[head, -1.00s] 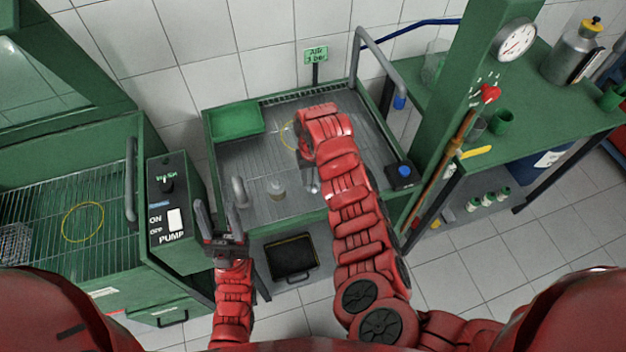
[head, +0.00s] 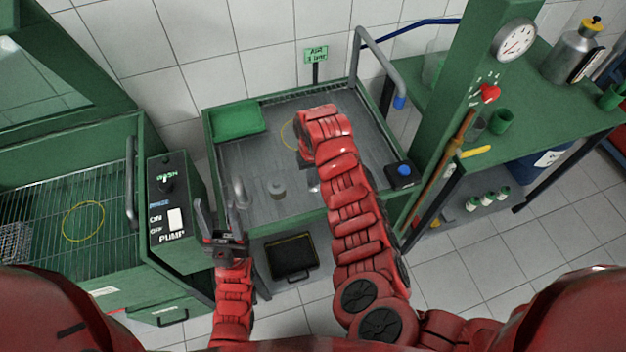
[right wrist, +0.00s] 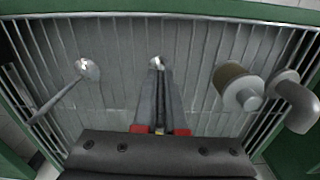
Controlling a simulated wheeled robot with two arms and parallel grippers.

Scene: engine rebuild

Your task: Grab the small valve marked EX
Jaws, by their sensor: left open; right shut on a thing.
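In the right wrist view, my right gripper (right wrist: 158,85) is shut, with a small shiny round valve head (right wrist: 157,62) at its fingertips. The rest of that valve is hidden between the fingers. Another valve (right wrist: 85,69), with a bright round head and a thin stem slanting down left, lies on the slatted grey tray floor, apart from the gripper. No EX mark is readable on either. In the head view, my red right arm hides its own gripper over the tray. My left gripper (head: 218,212) is open and empty at the tray's front left corner.
A tan and grey cylinder (right wrist: 237,88) stands right of the gripper, beside a grey spout (right wrist: 296,104). A green box (head: 237,119) sits at the tray's back left. A black block with a blue knob (head: 404,171) is at its right edge.

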